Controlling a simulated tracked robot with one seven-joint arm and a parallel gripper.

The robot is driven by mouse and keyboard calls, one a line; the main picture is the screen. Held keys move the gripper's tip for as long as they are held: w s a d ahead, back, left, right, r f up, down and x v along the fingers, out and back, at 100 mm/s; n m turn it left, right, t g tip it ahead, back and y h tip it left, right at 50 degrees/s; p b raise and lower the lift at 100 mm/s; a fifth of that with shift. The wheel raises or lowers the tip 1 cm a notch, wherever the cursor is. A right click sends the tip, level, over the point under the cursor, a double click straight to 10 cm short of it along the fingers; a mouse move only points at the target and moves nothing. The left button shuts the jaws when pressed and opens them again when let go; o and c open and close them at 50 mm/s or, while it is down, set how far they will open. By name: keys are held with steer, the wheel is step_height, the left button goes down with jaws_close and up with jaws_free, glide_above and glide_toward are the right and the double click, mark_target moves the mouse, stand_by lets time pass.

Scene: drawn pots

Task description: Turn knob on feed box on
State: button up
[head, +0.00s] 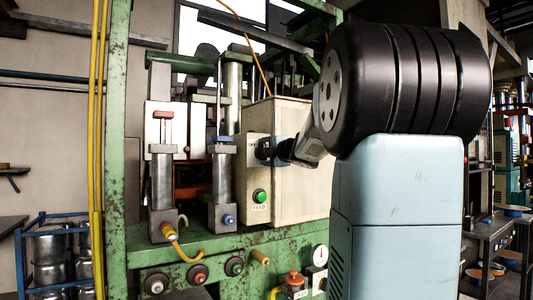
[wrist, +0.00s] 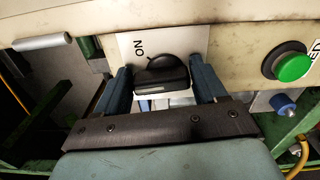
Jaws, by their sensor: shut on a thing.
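The feed box (head: 303,185) is a cream metal box on the green machine frame, with a pale front panel. Its black knob (wrist: 162,76) sits on a white plate in the wrist view, beside the printed word ON. My gripper (head: 263,150) reaches the upper part of the panel from the right. In the wrist view its two blue-grey fingers (wrist: 164,84) stand on either side of the knob, shut on it.
A green button (head: 259,196) sits below the knob on the panel; it also shows in the wrist view (wrist: 292,67). Upright cylinders (head: 222,190) stand left of the box. A gauge (head: 320,255) and an orange-topped valve (head: 294,280) are below.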

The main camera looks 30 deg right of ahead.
steer(key=shift+d+f+m, duration=0.1)
steer(key=shift+f+m, duration=0.1)
steer(key=shift+m, duration=1.45)
steer(key=shift+f+m, duration=0.25)
steer(key=shift+m, duration=1.45)
steer(key=shift+d+f+m, duration=0.1)
steer(key=shift+f+m, duration=0.1)
steer(key=shift+m, duration=1.45)
steer(key=shift+a, duration=0.1)
steer(key=o, duration=0.9)
steer(key=shift+r, duration=0.1)
steer(key=shift+o, duration=0.3)
steer(key=shift+r, duration=0.1)
steer(key=shift+s, duration=0.1)
